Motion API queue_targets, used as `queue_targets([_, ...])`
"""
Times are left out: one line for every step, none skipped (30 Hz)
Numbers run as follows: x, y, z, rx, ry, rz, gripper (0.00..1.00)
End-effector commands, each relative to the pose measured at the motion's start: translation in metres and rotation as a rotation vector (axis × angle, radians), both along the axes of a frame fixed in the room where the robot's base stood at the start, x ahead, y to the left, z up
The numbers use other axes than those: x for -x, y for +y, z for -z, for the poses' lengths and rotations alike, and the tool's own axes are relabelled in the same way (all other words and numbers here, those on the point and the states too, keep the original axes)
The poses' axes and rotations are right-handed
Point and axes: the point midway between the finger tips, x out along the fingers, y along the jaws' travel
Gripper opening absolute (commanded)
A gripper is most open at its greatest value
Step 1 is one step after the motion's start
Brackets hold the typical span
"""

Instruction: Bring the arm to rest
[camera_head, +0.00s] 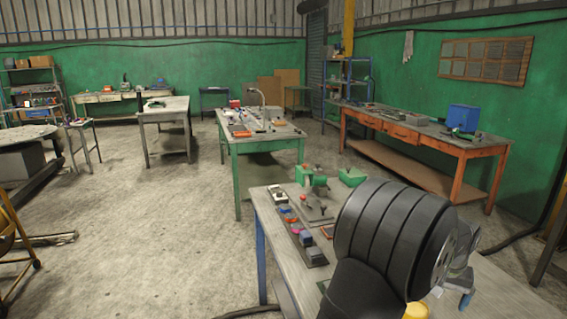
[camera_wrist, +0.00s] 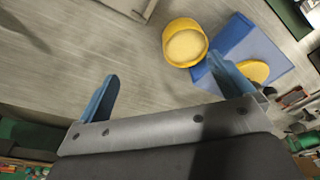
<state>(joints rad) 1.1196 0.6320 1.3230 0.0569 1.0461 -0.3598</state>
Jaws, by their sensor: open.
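My gripper (camera_head: 462,296) is at the lower right in the head view, over the near workbench, mostly hidden behind my dark arm links. One blue finger shows there. In the wrist view my gripper (camera_wrist: 162,70) has its two blue fingers spread wide apart, with nothing between them. A yellow round cup (camera_wrist: 185,43) and a blue box (camera_wrist: 240,50) lie beyond the fingers. The right finger overlaps the blue box in the picture; I cannot tell whether they touch.
The near workbench (camera_head: 285,262) carries a row of small coloured items (camera_head: 295,226) and a green vise (camera_head: 319,184). A yellow object (camera_head: 416,311) shows below my arm. A green table (camera_head: 262,147) and an orange bench (camera_head: 430,140) stand beyond. The floor (camera_head: 150,240) at left is open.

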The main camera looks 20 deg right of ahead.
Motion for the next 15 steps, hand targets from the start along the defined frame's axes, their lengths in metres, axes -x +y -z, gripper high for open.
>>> queue_targets([-0.01, 0.001, 0.006, -0.001, 0.0, -0.003, 0.97])
queue_targets([-0.015, 0.001, 0.009, -0.001, 0.0, -0.002, 0.97])
queue_targets([-0.022, 0.001, 0.014, -0.001, 0.0, -0.003, 0.97])
queue_targets([-0.027, 0.001, 0.017, -0.001, 0.0, -0.004, 0.97])
queue_targets([-0.032, 0.001, 0.019, -0.001, 0.0, -0.003, 0.97])
queue_targets([-0.039, 0.001, 0.024, -0.001, 0.0, -0.002, 0.97])
queue_targets([-0.044, 0.002, 0.027, -0.002, 0.001, -0.003, 0.97])
queue_targets([-0.048, 0.002, 0.029, -0.001, 0.0, -0.003, 0.97])
queue_targets([-0.051, 0.002, 0.035, -0.002, 0.001, 0.0, 0.97])
queue_targets([-0.052, 0.002, 0.04, -0.002, 0.001, 0.0, 0.97])
queue_targets([-0.054, 0.002, 0.044, -0.002, 0.001, 0.001, 0.97])
queue_targets([-0.055, 0.002, 0.049, -0.002, 0.001, 0.001, 0.97])
queue_targets([-0.054, 0.002, 0.052, -0.001, 0.001, 0.001, 0.97])
queue_targets([-0.054, 0.002, 0.055, 0.0, 0.0, 0.001, 0.97])
queue_targets([-0.054, 0.002, 0.059, -0.001, 0.001, 0.001, 0.97])
